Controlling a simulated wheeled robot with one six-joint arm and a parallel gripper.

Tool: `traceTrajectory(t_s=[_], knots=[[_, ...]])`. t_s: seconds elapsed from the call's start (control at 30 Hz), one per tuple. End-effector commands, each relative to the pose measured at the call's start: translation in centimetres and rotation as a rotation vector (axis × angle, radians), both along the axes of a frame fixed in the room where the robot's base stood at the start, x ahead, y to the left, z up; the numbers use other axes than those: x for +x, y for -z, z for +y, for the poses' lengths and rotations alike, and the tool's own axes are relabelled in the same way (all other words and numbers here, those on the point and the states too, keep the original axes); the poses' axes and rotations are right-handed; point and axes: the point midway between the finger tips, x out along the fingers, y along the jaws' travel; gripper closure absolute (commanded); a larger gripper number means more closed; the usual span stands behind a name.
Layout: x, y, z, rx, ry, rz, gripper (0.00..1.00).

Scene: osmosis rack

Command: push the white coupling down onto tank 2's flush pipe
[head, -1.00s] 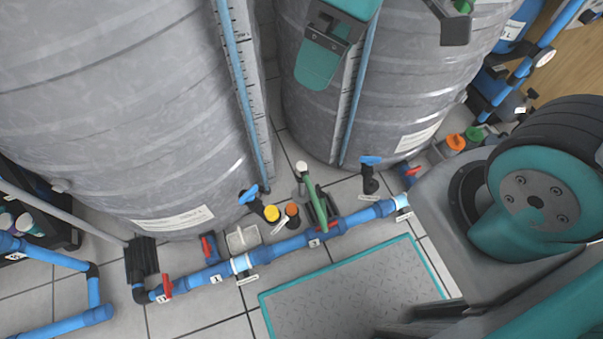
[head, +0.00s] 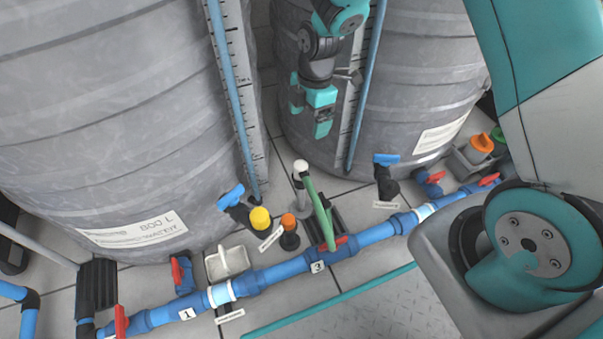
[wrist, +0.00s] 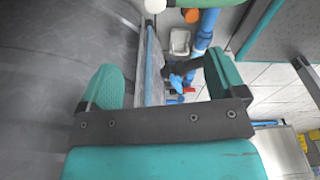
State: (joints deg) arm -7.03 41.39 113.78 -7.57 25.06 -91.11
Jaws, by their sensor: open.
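The white coupling (head: 301,167) shows as a small white cap at the top of a grey upright pipe (head: 301,190), where a green hose (head: 317,205) begins. I cannot tell how deep it sits on the pipe. A white round end (wrist: 155,6) at the top of the wrist view looks like the same piece, partly cut off. My gripper (head: 310,118) is open and empty in front of the right-hand tank (head: 420,85), above the coupling in the picture and apart from it. In the wrist view my gripper's fingers (wrist: 163,75) stand wide apart with nothing between them close by.
A blue pipe (head: 285,270) with red valve handles runs along the floor. A yellow cap (head: 260,219), an orange cap (head: 288,221), a white tray (head: 227,262) and blue valve handles (head: 231,197) stand near the coupling. A large left tank (head: 110,120) and a gauge strip (head: 237,85) rise behind.

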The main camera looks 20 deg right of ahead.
Motion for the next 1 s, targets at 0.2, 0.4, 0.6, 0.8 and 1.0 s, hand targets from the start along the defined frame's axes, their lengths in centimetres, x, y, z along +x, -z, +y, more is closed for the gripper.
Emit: traceTrajectory(t_s=[0.2,0.4,0.6,0.8,1.0], knots=[[-0.1,0.9,0.1,0.001,0.001,0.002,0.11],[-0.2,5.2,0.6,0.000,0.000,0.004,0.11],[-0.3,9.5,1.1,0.000,0.001,0.003,0.11],[-0.3,11.9,1.4,0.001,0.002,0.001,0.11],[-0.3,12.1,1.5,0.001,0.002,0.001,0.11]])
